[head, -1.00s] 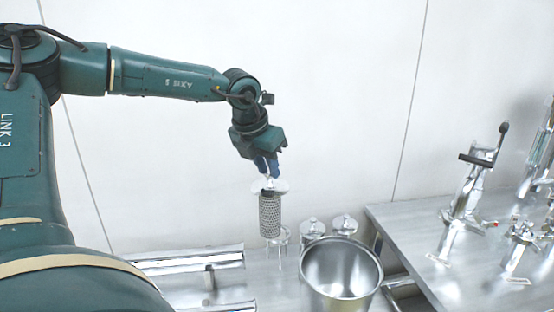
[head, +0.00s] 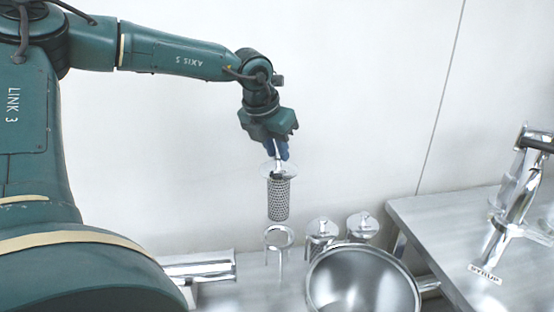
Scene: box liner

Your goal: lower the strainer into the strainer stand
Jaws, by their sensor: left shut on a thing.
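The strainer (head: 278,199) is a perforated metal cylinder with a flat round flange and a handle on top. My left gripper (head: 279,160) is shut on its handle and holds it upright in the air. The strainer stand (head: 278,237) is a metal ring on thin legs on the bench. It is just below the strainer's lower end, and a small gap shows between them. The ring looks empty. My right gripper is not in view.
Two lidded metal canisters (head: 321,232) stand just right of the stand. A large steel bowl (head: 362,282) is in front of them. A metal rail-like part (head: 200,268) lies to the left. A side table (head: 440,225) at right carries a metal fixture (head: 512,205) with a "SYRUP" label.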

